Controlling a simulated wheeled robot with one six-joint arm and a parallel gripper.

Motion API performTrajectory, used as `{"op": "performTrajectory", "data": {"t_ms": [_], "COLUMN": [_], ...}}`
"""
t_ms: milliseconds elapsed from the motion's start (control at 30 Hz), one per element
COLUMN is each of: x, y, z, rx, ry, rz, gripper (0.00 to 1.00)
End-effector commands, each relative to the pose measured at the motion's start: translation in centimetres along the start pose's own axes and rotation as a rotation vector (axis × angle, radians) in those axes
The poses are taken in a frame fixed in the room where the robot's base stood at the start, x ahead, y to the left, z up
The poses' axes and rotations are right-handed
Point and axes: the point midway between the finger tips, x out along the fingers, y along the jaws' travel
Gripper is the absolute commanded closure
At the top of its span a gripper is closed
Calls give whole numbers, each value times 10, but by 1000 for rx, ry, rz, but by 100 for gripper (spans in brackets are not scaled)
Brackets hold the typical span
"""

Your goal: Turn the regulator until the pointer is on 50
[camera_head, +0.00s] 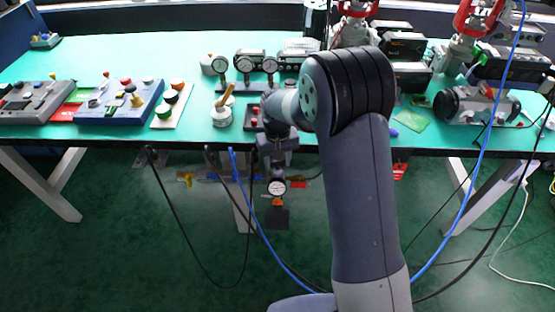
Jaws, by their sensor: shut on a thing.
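A small round white gauge (277,187) with a dark rim shows below the table's front edge, in the middle of the picture. Its pointer and numbers are too small to read. My gripper (278,168) points down just above the gauge and is shut on the regulator, which is mostly hidden by the jaws. A small orange-red part (277,200) shows right under the dial, with a dark plate below it. My arm comes in from the lower right and bends over the table to the gripper.
The green table (110,60) stands behind. A yellow-handled valve (185,178) is left of the gripper. Blue and black cables hang nearby.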

Motion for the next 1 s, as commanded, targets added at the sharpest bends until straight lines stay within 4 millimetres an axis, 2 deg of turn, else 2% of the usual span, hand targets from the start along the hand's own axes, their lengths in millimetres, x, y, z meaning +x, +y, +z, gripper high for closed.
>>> {"op": "performTrajectory", "data": {"t_ms": [267, 300, 533, 833, 1000], "x": [-1, -1, 0, -4, -28], "y": [0, 0, 0, 0, 0], "z": [0, 0, 0, 0, -1], "rx": [5, 5, 4, 4, 4], "ry": [1, 1, 1, 1, 4], "rz": [0, 0, 0, 0, 0], "gripper": [77, 52, 33, 33, 33]}}
